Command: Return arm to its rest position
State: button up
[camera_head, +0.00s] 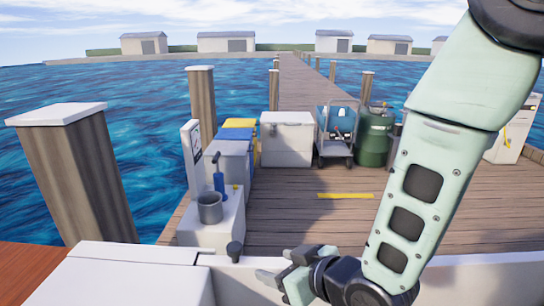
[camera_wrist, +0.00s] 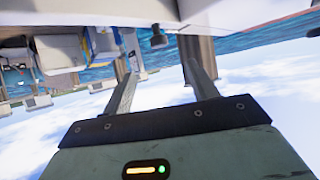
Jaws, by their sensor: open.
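My pale green arm (camera_head: 425,190) comes down from the upper right in the head view. My gripper (camera_head: 268,273) is at the lower middle, pointing left over the white boat edge. In the wrist view my gripper (camera_wrist: 157,75) shows two fingers spread apart with nothing between them. The wrist view is upside down, with sky at the bottom. A small dark knob (camera_head: 234,250) stands on the white ledge just left of and beyond the fingertips in the head view. It also shows in the wrist view (camera_wrist: 158,40), apart from the fingers.
A white ledge (camera_head: 130,280) runs along the front. A grey bucket (camera_head: 209,207) and blue pump stand on a white box. Bins, a white chest (camera_head: 287,138), a cart (camera_head: 335,135) and a green drum (camera_head: 374,137) stand on the dock. Wooden posts (camera_head: 78,175) rise at left.

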jog(key=s+d+r+g+h+p, duration=0.2)
jog(key=s+d+r+g+h, duration=0.2)
jog(key=s, duration=0.5)
jog(key=s+d+r+g+h+p, duration=0.3)
jog(key=s+d+r+g, duration=0.2)
jog(key=s+d+r, duration=0.3)
jog(key=shift+s+d+r+m+h, duration=0.25)
jog(key=shift+s+m+h, duration=0.15)
jog(key=shift+s, duration=0.15)
jog(key=shift+a, duration=0.1)
